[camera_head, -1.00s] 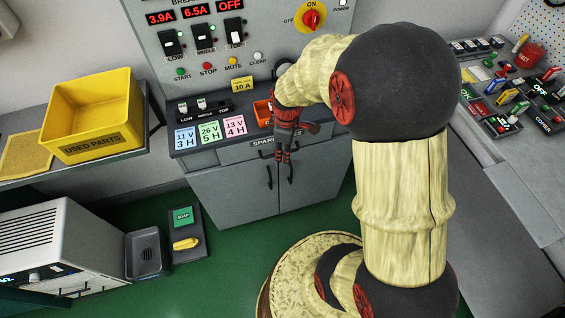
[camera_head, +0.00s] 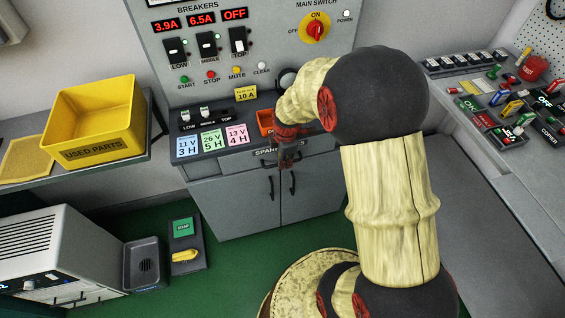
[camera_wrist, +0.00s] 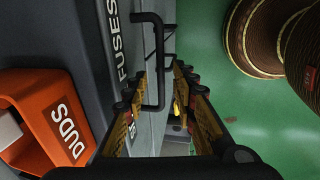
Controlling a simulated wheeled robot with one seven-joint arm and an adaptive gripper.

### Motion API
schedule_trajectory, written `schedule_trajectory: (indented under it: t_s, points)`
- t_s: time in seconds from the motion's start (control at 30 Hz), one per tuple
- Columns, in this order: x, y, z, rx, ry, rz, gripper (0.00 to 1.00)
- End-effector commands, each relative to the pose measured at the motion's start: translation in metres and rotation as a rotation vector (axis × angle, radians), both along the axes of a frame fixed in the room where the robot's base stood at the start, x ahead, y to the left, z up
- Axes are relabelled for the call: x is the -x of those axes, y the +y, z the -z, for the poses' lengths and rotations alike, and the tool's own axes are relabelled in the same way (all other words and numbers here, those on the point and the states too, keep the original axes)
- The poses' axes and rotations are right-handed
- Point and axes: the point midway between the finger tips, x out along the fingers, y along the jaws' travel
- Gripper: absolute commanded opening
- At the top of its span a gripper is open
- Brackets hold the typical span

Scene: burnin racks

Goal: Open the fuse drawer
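The fuse drawer front (camera_wrist: 118,75), marked FUSES, shows in the wrist view with a black bar handle (camera_wrist: 159,50) standing off it. My gripper (camera_wrist: 158,80) is open, with one finger on the drawer side of the handle and the other on the outer side. The bar appears to run between the fingers; I cannot tell whether they touch it. In the head view my gripper (camera_head: 287,160) is at the cabinet's drawer row, beside a label starting SPAN (camera_head: 266,152).
An orange DUDS bin (camera_wrist: 45,120) sits on the counter close to my gripper; it also shows in the head view (camera_head: 265,121). Grey cabinet doors (camera_head: 240,205) with black handles are below. A yellow used parts bin (camera_head: 95,120) stands left. Green floor is clear in front.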

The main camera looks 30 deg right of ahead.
Motion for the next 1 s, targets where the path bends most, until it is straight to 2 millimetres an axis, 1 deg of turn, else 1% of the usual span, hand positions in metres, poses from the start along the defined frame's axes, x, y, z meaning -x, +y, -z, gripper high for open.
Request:
schedule_trajectory:
  t_s: [0.03,0.1,0.37,0.87,1.0]
  points:
    - [-0.0009,-0.0001,0.0086,0.000,0.001,0.000,0.27]
    - [-0.0019,-0.0004,0.0133,0.000,0.001,0.000,0.27]
    - [-0.0027,-0.0007,0.0143,0.000,0.000,0.000,0.27]
    - [-0.0027,-0.0007,0.0142,0.000,0.000,0.001,0.00]
    - [-0.0028,-0.0008,0.0141,0.000,-0.001,0.001,0.00]
